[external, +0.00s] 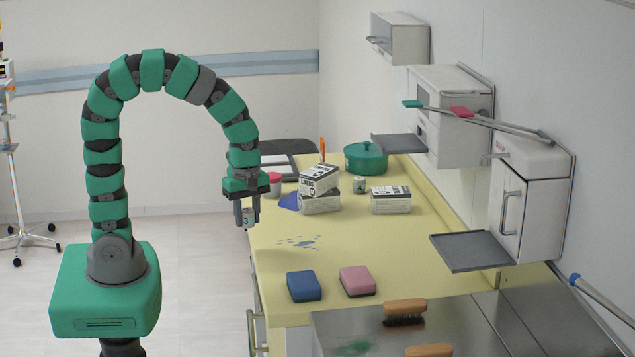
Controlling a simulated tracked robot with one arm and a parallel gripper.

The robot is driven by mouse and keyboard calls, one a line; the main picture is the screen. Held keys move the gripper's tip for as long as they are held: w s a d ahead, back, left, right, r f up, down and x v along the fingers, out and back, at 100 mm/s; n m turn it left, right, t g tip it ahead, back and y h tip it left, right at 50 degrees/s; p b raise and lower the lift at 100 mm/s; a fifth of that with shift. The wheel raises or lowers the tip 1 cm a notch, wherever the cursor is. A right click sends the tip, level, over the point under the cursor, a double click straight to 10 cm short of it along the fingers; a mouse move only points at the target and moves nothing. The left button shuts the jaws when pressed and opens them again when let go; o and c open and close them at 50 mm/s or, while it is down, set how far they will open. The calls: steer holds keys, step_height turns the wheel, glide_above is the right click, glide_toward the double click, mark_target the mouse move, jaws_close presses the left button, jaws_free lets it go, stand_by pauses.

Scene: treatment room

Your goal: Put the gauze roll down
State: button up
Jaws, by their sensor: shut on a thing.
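My gripper (247,222) points down, its two fingers shut on a small white roll with a dark mark like a 3, which I take to be the gauze roll (248,214). The fingers hide its sides. It is held up by the left edge of the yellow counter (345,237); I cannot tell whether it is over the counter or just outside it. A similar small white roll (359,186) stands on the counter in front of the green pot.
White boxes (320,204), one stacked on another, a single box (390,201), a green pot (366,158) and a red-lidded jar (274,188) stand towards the back. Blue (304,286) and pink (357,281) blocks lie in front. A wet splash (300,242) marks the otherwise clear middle.

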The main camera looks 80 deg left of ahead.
steer(key=w+d+m, duration=0.2)
steer(key=d+m, duration=0.1)
steer(key=d, duration=1.3)
steer(key=w+d+m, duration=0.2)
steer(key=d+m, duration=0.1)
steer(key=d, duration=1.3)
glide_above(342, 322)
steer(key=shift+f, duration=0.3)
steer(key=shift+f+b, duration=0.3)
steer(key=shift+f, duration=1.55)
steer(key=shift+r, duration=0.1)
steer(key=o, duration=0.9)
steer(key=shift+o, duration=0.2)
